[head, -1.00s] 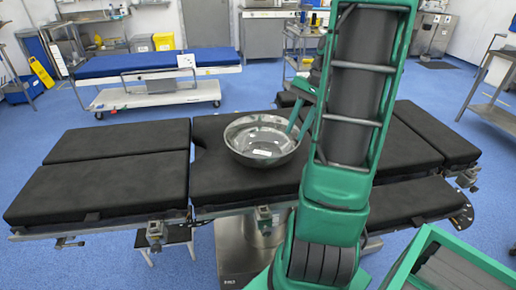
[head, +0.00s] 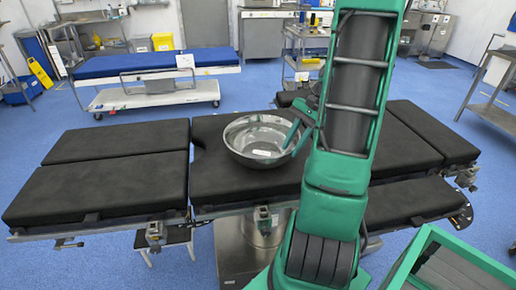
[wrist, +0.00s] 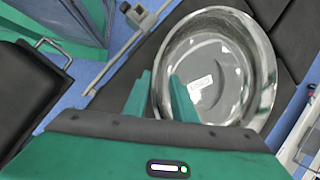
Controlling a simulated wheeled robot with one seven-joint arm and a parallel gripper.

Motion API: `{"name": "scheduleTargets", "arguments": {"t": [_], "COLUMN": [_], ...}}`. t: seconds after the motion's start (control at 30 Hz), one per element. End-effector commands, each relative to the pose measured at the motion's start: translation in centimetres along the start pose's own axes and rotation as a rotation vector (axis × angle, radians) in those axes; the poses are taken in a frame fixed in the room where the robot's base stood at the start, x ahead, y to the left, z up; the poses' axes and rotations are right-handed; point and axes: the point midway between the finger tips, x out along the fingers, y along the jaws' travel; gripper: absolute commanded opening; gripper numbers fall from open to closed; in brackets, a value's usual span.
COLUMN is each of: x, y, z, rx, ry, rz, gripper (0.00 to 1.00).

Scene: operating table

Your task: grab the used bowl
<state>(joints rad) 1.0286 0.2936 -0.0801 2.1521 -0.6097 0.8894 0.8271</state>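The used bowl (head: 256,138) is a shiny metal bowl standing upright on the middle black pad of the operating table. A small white label shows on its inside. In the wrist view the bowl (wrist: 222,68) fills the upper right middle. My gripper (wrist: 160,76) is open at the bowl's near-left rim in that view, one green finger outside the rim and the other over the inside. A gap shows between the fingers. In the head view my gripper (head: 295,133) is at the bowl's right rim, partly hidden by my arm. I cannot tell whether either finger touches the bowl.
The operating table (head: 100,192) has several black pads, clear apart from the bowl. Metal clamps (head: 262,218) line its near edge. A blue-topped stretcher (head: 155,65) stands behind, and a metal trolley (head: 492,95) stands at the right.

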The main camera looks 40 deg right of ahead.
Motion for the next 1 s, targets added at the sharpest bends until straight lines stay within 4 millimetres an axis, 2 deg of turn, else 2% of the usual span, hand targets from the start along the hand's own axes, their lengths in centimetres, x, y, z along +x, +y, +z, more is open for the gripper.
{"name": "scheduleTargets", "arguments": {"t": [0.1,0.2,0.5,0.53,0.6,0.63,1.0], "x": [1.8,2.8,3.2,3.2,3.2,3.2,3.1], "y": [-0.1,-0.1,-0.1,-0.1,-0.1,-0.1,-0.1], "z": [0.1,0.1,0.1,0.1,0.1,0.1,0.1], "rx": [-0.001,-0.001,-0.001,-0.001,-0.001,-0.001,-0.002], "ry": [-0.004,-0.003,0.000,0.000,0.000,0.000,0.000], "rz": [0.002,0.001,0.000,0.000,0.000,0.000,-0.001], "gripper": [0.24,0.24,0.24,0.19,0.03,0.00,0.00]}}
